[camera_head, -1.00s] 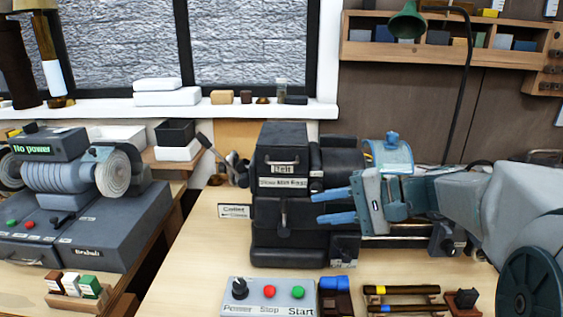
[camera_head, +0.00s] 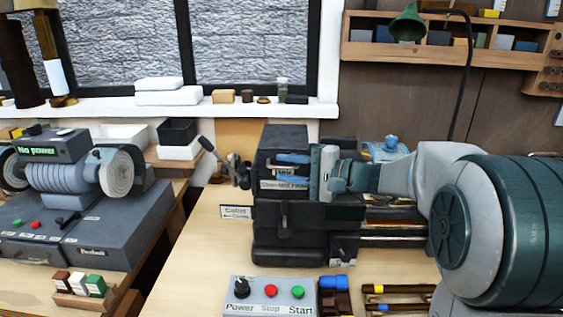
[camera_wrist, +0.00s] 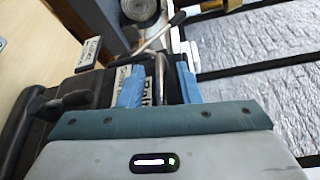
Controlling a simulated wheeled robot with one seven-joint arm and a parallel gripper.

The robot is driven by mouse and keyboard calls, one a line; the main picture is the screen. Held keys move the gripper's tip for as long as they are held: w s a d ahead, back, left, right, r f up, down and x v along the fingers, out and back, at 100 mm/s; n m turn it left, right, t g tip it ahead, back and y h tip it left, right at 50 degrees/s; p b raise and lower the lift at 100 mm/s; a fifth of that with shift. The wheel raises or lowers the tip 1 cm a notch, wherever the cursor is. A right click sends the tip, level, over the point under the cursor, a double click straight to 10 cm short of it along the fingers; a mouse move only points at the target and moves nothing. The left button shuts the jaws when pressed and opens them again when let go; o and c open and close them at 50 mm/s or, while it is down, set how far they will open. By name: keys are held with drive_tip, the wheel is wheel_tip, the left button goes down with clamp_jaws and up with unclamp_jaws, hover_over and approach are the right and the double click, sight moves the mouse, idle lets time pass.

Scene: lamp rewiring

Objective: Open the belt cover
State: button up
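The belt cover (camera_head: 285,136) is the dark box-like lid on the lathe headstock, and it looks closed. A label and a metal handle are on its front. My gripper (camera_head: 279,171) is at the front of the cover, reaching in from the right, and hides part of the label and handle. In the wrist view my gripper (camera_wrist: 160,73) has its two blue fingers apart, with the handle (camera_wrist: 159,72) between them. Gaps show on both sides of the handle. The "Belt" label (camera_wrist: 148,92) shows partly behind it.
A control box (camera_head: 270,295) with a power knob and stop and start buttons stands in front of the lathe. A "Collet" sign (camera_head: 236,212) is left of the headstock. A bench grinder (camera_head: 65,175) stands on the left bench. Lathe rails run below my arm.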

drive_tip(key=shift+x, duration=1.1)
clamp_jaws()
drive_tip(key=shift+r+p, duration=0.1)
drive_tip(key=shift+p, duration=0.2)
